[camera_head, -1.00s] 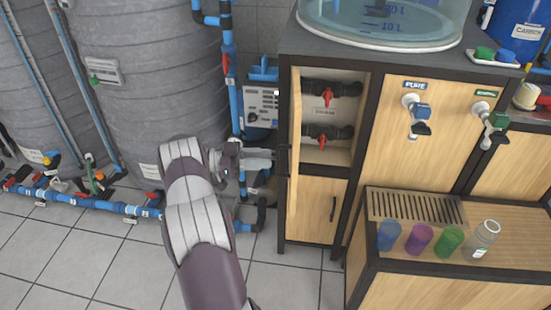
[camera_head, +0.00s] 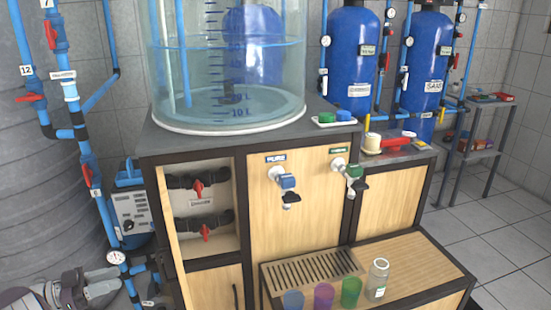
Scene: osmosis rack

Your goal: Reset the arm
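My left gripper (camera_head: 103,283) is at the lower left of the head view, with a grey and dark arm link behind it at the bottom edge. My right gripper is not in view.
The cabinet's open compartment shows two red-handled valves (camera_head: 198,189). A clear water tank (camera_head: 228,110) stands on top. Blue, purple and green cups and a glass bottle (camera_head: 377,280) stand on the low bench (camera_head: 425,270). Free tiled floor (camera_head: 500,240) lies at right.

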